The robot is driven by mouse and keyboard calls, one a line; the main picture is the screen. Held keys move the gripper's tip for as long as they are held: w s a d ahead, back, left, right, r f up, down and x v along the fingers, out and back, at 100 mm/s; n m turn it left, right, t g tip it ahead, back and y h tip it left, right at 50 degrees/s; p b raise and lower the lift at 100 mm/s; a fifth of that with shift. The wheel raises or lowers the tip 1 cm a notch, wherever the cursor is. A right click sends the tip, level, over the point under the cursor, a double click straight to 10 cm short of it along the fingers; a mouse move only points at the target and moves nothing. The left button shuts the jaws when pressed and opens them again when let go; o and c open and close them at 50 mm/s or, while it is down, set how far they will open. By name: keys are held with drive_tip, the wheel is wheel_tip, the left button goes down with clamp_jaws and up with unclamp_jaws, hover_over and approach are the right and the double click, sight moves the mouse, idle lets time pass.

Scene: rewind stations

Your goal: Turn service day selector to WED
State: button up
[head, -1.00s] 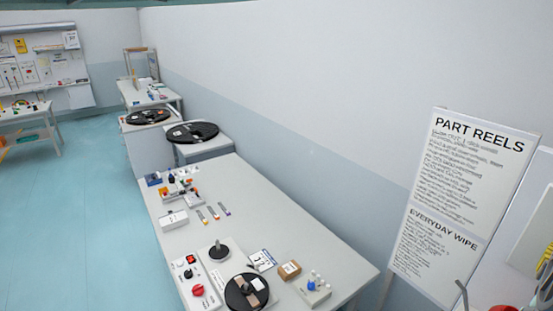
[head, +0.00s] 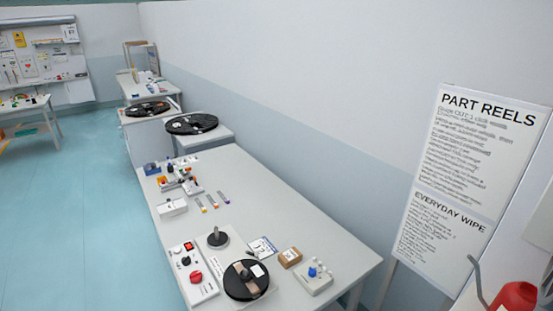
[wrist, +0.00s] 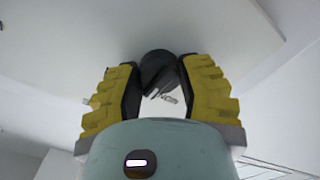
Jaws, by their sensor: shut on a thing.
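In the wrist view my gripper (wrist: 158,75) has its two yellow fingers with black pads closed around a dark rounded knob (wrist: 157,66). The knob stands out from a pale, plain surface. No WED lettering is legible. My gripper does not show in the head view, and I cannot pick out the day selector there.
In the head view a long bench (head: 300,230) carries a red-knobbed control box (head: 194,277), a black reel (head: 246,280), a brown box (head: 290,257) and a blue-knobbed box (head: 313,279). A PART REELS sign (head: 465,180) stands at right, above a red object (head: 515,297).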

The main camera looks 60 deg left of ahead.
drive_tip(key=shift+n, duration=0.4)
drive_tip(key=o, duration=1.2)
